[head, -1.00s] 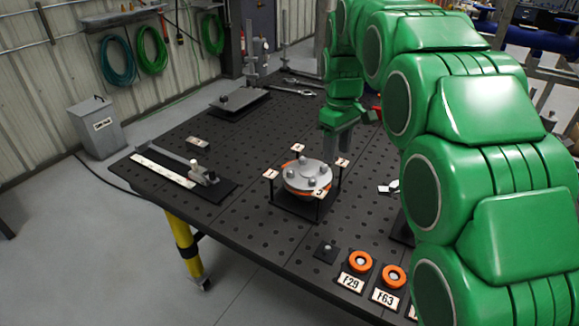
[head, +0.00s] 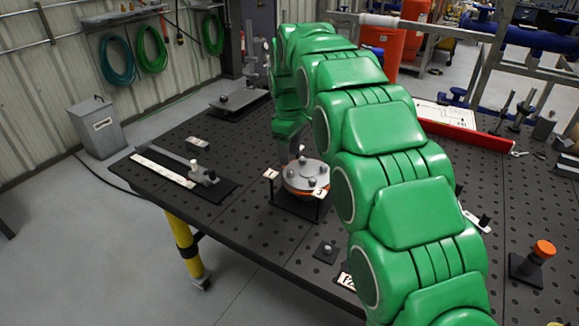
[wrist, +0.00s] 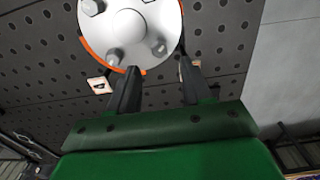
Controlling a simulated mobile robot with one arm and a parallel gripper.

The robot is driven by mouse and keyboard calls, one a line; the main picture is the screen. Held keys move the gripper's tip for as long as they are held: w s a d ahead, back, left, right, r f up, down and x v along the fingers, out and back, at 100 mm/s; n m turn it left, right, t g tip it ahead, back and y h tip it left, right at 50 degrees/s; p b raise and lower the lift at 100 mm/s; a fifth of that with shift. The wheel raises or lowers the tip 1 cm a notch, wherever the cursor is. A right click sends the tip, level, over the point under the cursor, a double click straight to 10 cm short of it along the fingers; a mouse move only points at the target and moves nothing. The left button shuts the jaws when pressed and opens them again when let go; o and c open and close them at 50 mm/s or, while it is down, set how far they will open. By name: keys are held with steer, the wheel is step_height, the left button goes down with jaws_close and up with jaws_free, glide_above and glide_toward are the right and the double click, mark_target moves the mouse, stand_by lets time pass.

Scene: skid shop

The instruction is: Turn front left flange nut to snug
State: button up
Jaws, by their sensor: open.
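The round grey flange (head: 300,182) with an orange rim sits on a dark square stand on the perforated table, with bolt nuts on its top. A card marked 3 (head: 318,193) stands at its front right and another card (head: 270,174) at its left. In the wrist view the flange (wrist: 140,28) fills the top, with nuts (wrist: 114,57) and (wrist: 157,46) near its edge. I cannot tell which nut is the front left one. My gripper (wrist: 158,72) is open and empty, its fingertips apart beside the flange edge. In the head view my arm partly hides it behind the flange.
A ruler-like gauge on a dark plate (head: 225,191) lies to the left. A small black block (head: 326,251) is at the front edge. A card (wrist: 100,86) is near the left finger.

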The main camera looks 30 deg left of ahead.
mark_target(291, 170)
steer(key=shift+f, duration=2.8)
jaws_close()
steer(key=shift+m, duration=0.3)
steer(key=m, duration=0.5)
steer(key=shift+w+r+m, duration=0.1)
steer(key=shift+m, duration=0.2)
steer(key=m, duration=0.5)
steer(key=shift+w+r, duration=0.1)
steer(key=shift+m, duration=0.4)
